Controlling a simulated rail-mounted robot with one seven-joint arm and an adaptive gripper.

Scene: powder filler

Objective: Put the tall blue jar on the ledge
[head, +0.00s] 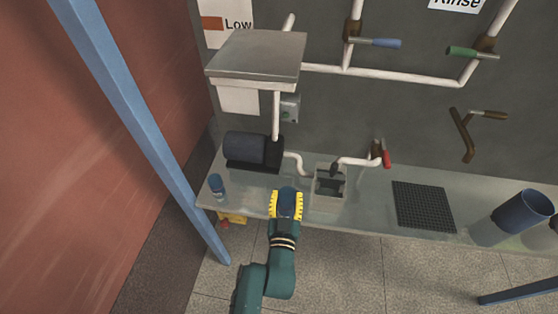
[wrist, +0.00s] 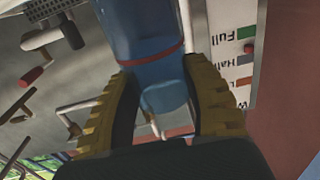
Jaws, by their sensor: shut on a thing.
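My gripper (head: 286,205) is at the bench's front edge, left of the middle, with its yellow ribbed fingers showing. In the wrist view, my gripper (wrist: 165,110) is shut on a tall blue jar (wrist: 150,85) with a dark red band; its far end runs out of the picture. In the head view, only a bit of blue shows between the fingers, and the gripper hides most of the jar. A grey metal ledge (head: 257,50) stands on the wall at upper left, its top bare. I cannot tell for certain that this is the named ledge.
A small blue jar (head: 217,187) stands at the bench's left end. A dark motor-like cylinder (head: 245,148), an open grey box (head: 329,187), a black grid (head: 424,206) and a large blue container (head: 523,212) are on the bench (head: 375,215). Pipes with levers line the wall. A blue post (head: 140,120) stands left.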

